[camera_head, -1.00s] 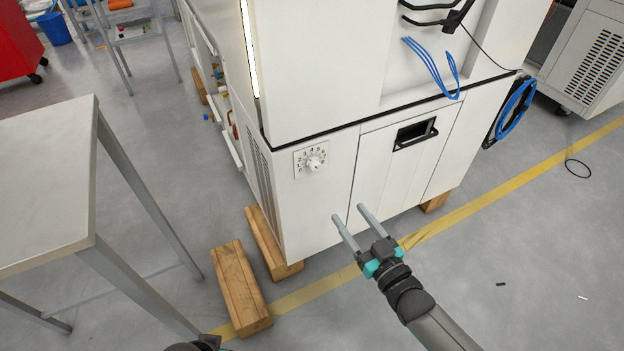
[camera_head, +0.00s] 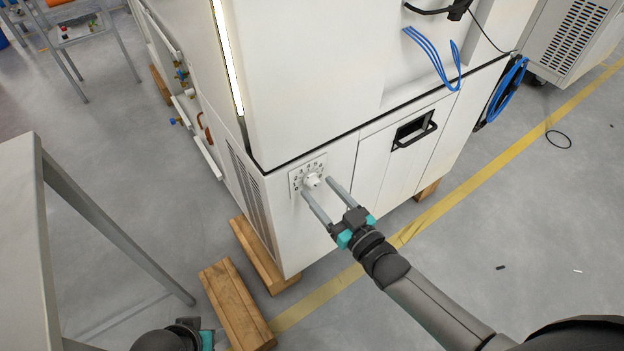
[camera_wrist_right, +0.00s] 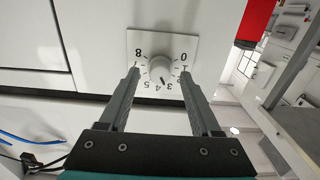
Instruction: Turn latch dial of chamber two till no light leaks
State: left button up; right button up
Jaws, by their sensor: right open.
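The latch dial is a white knob (camera_head: 313,180) on a square white plate with dark numbers, low on the front of the white chamber (camera_head: 300,80). In the right wrist view the knob (camera_wrist_right: 160,70) shows with numbers upside down around it. My right gripper (camera_head: 316,186) is open, its fingertips one on each side of the knob. In the wrist view the fingers (camera_wrist_right: 159,74) stand left and right of it with gaps; contact cannot be told. A bright vertical light strip (camera_head: 228,60) shows along the chamber's edge. Part of my left gripper (camera_head: 190,338) shows at the bottom edge, its fingers not visible.
A black handle (camera_head: 413,130) sits on the panel right of the dial. Wooden blocks (camera_head: 235,300) lie by the chamber's foot. A grey table (camera_head: 20,240) stands at the left. Blue cables (camera_head: 435,58) hang at the upper right. The floor at the right is mostly clear.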

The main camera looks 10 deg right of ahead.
jog(key=shift+w+a, duration=0.1)
jog(key=shift+w, duration=0.2)
grip_shut()
dwell(0.5)
